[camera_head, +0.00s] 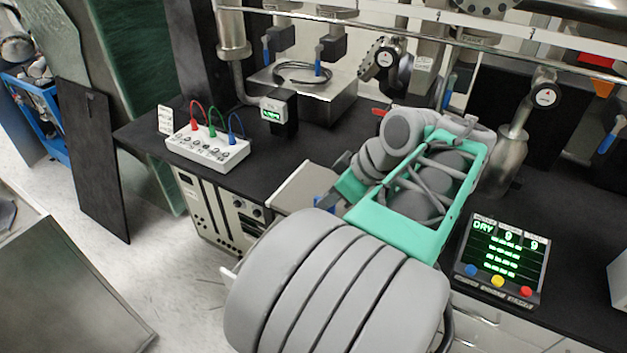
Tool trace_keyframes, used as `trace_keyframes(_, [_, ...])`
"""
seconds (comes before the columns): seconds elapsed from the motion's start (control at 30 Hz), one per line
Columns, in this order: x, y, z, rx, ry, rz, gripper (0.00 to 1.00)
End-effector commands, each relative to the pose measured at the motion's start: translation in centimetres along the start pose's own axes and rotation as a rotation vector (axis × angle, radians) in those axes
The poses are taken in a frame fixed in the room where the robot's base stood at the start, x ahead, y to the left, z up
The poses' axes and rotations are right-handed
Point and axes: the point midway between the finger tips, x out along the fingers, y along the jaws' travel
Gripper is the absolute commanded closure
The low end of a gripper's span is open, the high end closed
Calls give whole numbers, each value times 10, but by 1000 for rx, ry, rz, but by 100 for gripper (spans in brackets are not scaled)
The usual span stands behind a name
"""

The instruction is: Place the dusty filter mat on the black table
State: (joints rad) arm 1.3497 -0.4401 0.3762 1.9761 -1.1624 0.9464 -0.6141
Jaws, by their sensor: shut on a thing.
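The black table (265,160) runs along the back wall, with its front edge facing me. A flat pale grey-beige panel (303,184), which looks like the dusty filter mat, shows left of my arm at the table's front edge. My gripper (328,196) is at the panel's right side and shut on it. My grey and teal arm links hide most of the gripper and part of the panel. I cannot tell whether the panel touches the table.
On the table are a white box with coloured leads (207,152), a metal box (303,90) and a display reading DRY (500,258). Pipes and valves stand behind. Bare black surface shows left of the panel. A beige cabinet (218,212) stands beneath.

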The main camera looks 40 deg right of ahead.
Motion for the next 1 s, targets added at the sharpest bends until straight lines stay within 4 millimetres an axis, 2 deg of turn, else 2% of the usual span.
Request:
trace_keyframes(0.07, [-11, 3, 7, -7, 0, -6, 100])
trace_keyframes(0.17, [-6, 11, 8, -18, 2, -16, 100])
trace_keyframes(0.47, [48, 82, -8, -16, 1, -19, 100])
trace_keyframes(0.6, [81, 104, 0, -14, 1, -16, 100])
trace_keyframes(0.87, [111, 124, 6, -13, 0, -13, 100])
trace_keyframes(1.0, [130, 123, 19, -12, 1, -13, 100])
